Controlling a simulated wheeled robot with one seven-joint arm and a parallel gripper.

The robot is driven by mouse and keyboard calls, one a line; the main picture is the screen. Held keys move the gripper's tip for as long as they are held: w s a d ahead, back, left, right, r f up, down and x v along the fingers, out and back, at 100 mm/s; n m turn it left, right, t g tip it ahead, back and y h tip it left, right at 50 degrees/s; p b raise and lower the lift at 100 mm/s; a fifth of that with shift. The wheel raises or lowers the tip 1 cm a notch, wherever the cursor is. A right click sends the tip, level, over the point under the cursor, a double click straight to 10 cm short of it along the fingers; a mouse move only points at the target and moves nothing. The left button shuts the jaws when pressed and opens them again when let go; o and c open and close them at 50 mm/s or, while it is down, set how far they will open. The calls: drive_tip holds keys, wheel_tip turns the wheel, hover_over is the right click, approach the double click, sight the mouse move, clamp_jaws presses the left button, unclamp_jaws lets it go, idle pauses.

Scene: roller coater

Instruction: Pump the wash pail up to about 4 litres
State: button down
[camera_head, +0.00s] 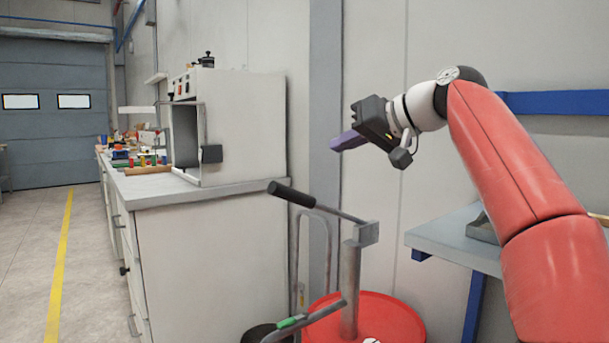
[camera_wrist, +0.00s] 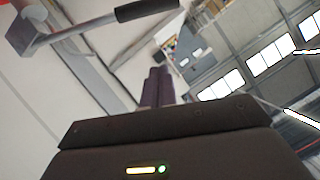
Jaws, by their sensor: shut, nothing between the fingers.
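The hand pump (camera_head: 351,275) stands on a red drum lid (camera_head: 392,318) at the lower middle of the head view. Its lever has a black grip (camera_head: 291,194) at the left end, raised above the pump. The grip also shows at the top of the wrist view (camera_wrist: 147,10). My gripper (camera_head: 334,145) is shut and empty, above and to the right of the grip, apart from it. Its purple fingers show in the wrist view (camera_wrist: 160,74). A dark vessel rim (camera_head: 262,333), possibly the pail, shows at the bottom edge; its inside and level are hidden.
A bench with an oven-like box (camera_head: 245,125) is at the left. A blue-legged table (camera_head: 450,245) is at the right. The floor left of the bench is clear.

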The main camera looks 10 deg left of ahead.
hover_over(305, 197)
drive_tip(key=f, duration=0.2)
drive_tip(key=f+p, duration=0.1)
drive_tip(key=f, duration=0.1)
drive_tip(key=shift+w+a, duration=0.15)
drive_tip(key=shift+w, duration=0.2)
drive_tip(key=shift+s+f, duration=0.1)
drive_tip(key=shift+f, duration=0.15)
drive_tip(key=shift+s+f, duration=0.2)
drive_tip(key=shift+s, duration=0.05)
drive_tip(key=shift+s+a+f+b, duration=0.1)
drive_tip(key=shift+s+f+b, duration=0.25)
drive_tip(key=shift+f, duration=0.3)
drive_tip(key=shift+s+f+b, duration=0.25)
drive_tip(key=shift+f+b, duration=0.15)
drive_tip(key=shift+f, duration=0.25)
